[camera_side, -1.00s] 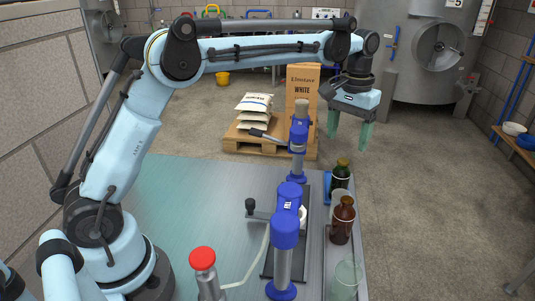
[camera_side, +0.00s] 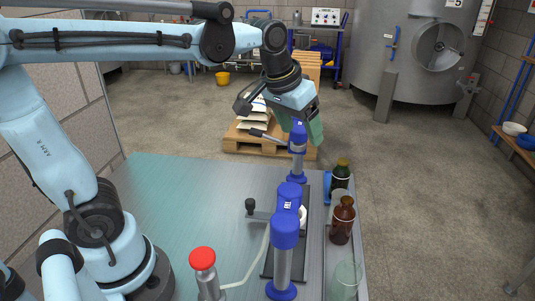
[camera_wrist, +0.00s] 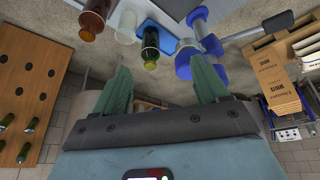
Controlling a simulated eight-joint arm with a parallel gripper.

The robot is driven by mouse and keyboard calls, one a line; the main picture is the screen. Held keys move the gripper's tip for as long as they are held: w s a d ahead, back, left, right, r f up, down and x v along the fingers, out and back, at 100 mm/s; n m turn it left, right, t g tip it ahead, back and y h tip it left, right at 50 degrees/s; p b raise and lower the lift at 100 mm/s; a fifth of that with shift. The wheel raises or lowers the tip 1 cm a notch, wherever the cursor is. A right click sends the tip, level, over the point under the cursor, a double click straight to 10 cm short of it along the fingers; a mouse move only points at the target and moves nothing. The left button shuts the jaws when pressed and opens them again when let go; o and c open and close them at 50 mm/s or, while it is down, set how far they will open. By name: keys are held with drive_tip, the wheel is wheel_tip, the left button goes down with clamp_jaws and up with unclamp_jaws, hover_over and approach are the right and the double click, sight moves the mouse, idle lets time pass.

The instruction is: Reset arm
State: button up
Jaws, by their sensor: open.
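My gripper (camera_side: 313,135) is open and empty, in the air above the far end of the metal table (camera_side: 180,200). In the side view its green fingers are tilted and lie just behind the top of the far blue clamp post (camera_side: 298,150); I cannot tell the gap. In the wrist view my gripper (camera_wrist: 163,72) shows its two fingers spread, with nothing between them. A brown bottle (camera_side: 342,222) and a green bottle (camera_side: 340,180) stand upright along the table's right edge. The wrist view also shows the brown bottle (camera_wrist: 92,22) and green bottle (camera_wrist: 151,45).
A nearer blue post (camera_side: 285,235), a clear glass (camera_side: 346,280) and a red-topped cylinder (camera_side: 203,262) stand on the table. A pallet (camera_side: 245,141) with sacks is on the floor behind. A steel tank (camera_side: 375,50) is at the back right.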

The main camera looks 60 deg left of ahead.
drive_tip(key=s+a+f+m+t, duration=0.1)
drive_tip(key=s+f+t, duration=0.1)
drive_tip(key=s+f, duration=0.4)
drive_tip(key=s, duration=0.3)
drive_tip(key=shift+s+f+t, duration=0.2)
drive_tip(key=shift+f+t, duration=0.05)
drive_tip(key=shift+t, duration=0.05)
idle(0.4)
